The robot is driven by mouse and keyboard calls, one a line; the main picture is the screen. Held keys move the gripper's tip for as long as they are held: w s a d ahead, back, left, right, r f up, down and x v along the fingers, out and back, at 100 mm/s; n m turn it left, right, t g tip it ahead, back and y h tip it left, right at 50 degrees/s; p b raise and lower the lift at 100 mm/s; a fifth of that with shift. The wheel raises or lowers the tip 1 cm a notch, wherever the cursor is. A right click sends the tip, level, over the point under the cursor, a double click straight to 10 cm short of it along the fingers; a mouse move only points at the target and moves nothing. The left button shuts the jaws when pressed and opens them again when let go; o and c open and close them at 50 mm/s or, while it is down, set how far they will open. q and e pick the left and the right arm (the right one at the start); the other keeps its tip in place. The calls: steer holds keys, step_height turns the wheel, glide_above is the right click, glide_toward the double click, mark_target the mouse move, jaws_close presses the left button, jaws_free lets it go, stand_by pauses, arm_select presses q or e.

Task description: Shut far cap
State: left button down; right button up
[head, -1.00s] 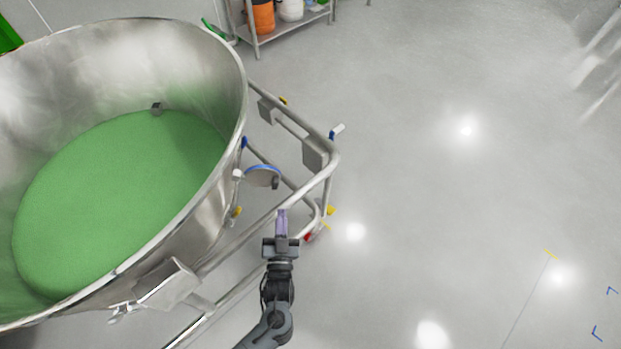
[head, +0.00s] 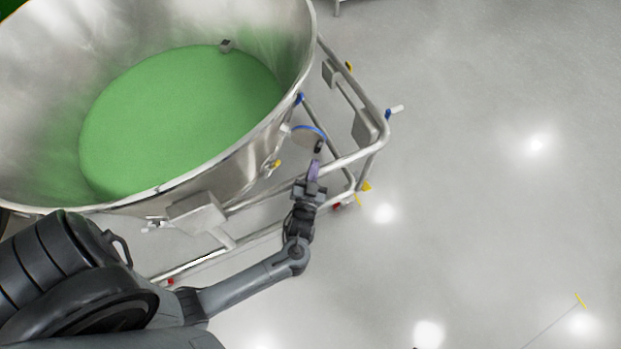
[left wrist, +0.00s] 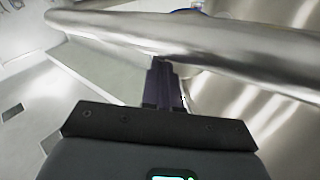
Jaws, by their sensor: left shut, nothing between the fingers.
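A round grey cap-like disc with a blue rim (head: 306,137) sits at the outer side of the big steel bowl, above the frame rail. It looks tilted away from the bowl wall; I cannot tell how it is attached. My left gripper (head: 315,168) is shut and empty, its purple fingers pointing up at the disc's lower edge, by a small dark part there. I cannot tell whether they touch. In the left wrist view the fingers (left wrist: 164,82) reach a thick steel rail (left wrist: 200,42); a sliver of blue (left wrist: 188,10) shows beyond it. My right gripper is not in view.
The large steel bowl (head: 215,165) holds green material. Its tubular frame (head: 375,150) with grey boxes runs around the gripper and disc. A steel box (head: 195,213) sits on the bowl's near side. Open grey floor lies to the right.

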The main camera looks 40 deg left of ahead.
mark_target(318, 150)
arm_select(q)
steer(key=shift+x, duration=1.6)
steer(key=shift+w, duration=0.1)
steer(key=shift+w, duration=0.85)
steer(key=shift+s, duration=0.2)
